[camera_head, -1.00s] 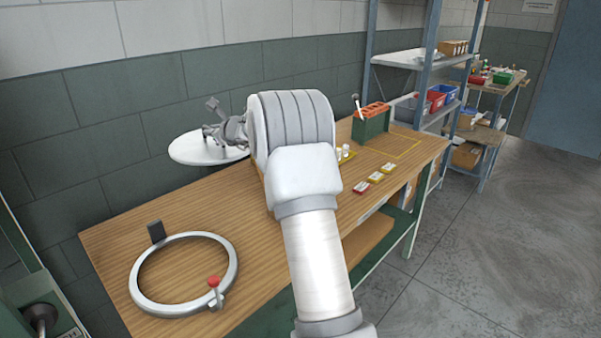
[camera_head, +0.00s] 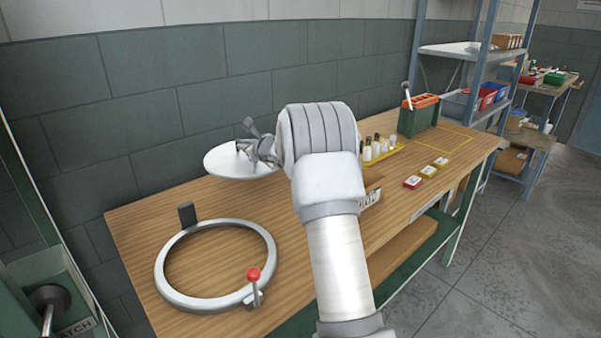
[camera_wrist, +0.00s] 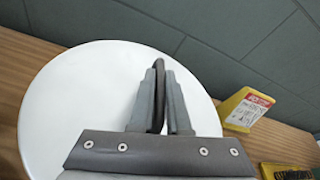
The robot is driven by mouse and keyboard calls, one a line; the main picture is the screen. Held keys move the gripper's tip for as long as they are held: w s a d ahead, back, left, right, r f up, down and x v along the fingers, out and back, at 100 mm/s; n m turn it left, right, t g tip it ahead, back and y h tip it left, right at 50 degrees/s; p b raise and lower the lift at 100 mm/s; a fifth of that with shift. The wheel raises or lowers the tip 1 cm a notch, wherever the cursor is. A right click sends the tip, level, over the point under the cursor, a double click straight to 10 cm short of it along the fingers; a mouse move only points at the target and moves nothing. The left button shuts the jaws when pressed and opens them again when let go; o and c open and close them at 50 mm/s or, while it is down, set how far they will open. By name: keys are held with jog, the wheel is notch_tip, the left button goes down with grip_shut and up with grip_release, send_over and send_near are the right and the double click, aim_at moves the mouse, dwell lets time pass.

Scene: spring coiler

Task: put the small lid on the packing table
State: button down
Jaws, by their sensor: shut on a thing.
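The small lid is a round white disc (camera_head: 225,162) with a dark, loop-like handle. My gripper (camera_head: 250,147) is shut on that handle. In the wrist view the lid (camera_wrist: 72,95) fills much of the picture, with the handle pinched between the fingers of my gripper (camera_wrist: 160,85). The lid looks roughly level at the back left of a long wooden-topped table (camera_head: 150,222), near the wall. I cannot tell whether it touches the tabletop. No sign naming the packing table can be read.
A large metal ring (camera_head: 163,280) with a red-knobbed lever lies on the table's front left. Small bottles (camera_head: 378,147) on a yellow holder, a green box (camera_head: 418,120), small cards (camera_head: 428,172) and a yellow outline are to the right. Shelves (camera_head: 470,55) stand beyond. Wood between ring and lid is bare.

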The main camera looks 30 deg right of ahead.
notch_tip(320, 180, down, 10)
jog(key=shift+r+b, duration=0.1)
jog(key=shift+b, duration=0.95)
jog(key=c, duration=0.9)
grip_release()
